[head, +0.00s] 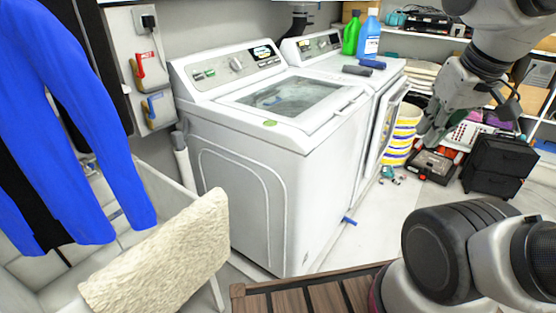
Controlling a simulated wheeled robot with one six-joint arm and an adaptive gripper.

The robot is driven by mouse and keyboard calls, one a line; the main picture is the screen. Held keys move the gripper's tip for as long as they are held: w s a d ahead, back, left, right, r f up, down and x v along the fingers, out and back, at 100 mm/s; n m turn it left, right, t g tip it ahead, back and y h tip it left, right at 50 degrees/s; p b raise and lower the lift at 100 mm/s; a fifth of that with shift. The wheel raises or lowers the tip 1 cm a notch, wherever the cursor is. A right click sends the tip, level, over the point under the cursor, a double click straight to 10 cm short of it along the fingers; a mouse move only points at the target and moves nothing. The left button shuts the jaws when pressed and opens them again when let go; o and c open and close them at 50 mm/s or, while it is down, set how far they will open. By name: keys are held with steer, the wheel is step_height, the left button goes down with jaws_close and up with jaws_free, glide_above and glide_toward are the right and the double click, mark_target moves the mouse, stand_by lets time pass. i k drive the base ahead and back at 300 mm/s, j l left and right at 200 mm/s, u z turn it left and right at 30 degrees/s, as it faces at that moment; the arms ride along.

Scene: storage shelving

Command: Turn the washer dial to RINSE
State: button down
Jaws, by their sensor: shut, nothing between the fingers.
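The white top-loading washer (270,170) stands at the centre, with its glass lid (285,95) closed. Its dial (236,64) is a round silver knob on the slanted control panel at the back. The panel's labels and the dial's pointer are too small to read. My gripper (428,133) hangs at the right, pointing down, shut and empty. It is well to the right of the dial and touches nothing that I can make out.
A second white machine (385,80) with its front door open stands beside the washer. Green (352,33) and blue (369,36) bottles stand on it. A utility sink (160,215) with a cream towel (165,255) is at the left. Black drawers (498,165) stand at the right.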

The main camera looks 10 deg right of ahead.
mark_target(235, 66)
steer(key=u, duration=0.5)
steer(key=i+l+u, duration=0.1)
steer(key=l+u, duration=0.7)
steer(key=l, duration=0.2)
steer(key=l+u, duration=0.15)
steer(key=l, duration=1.15)
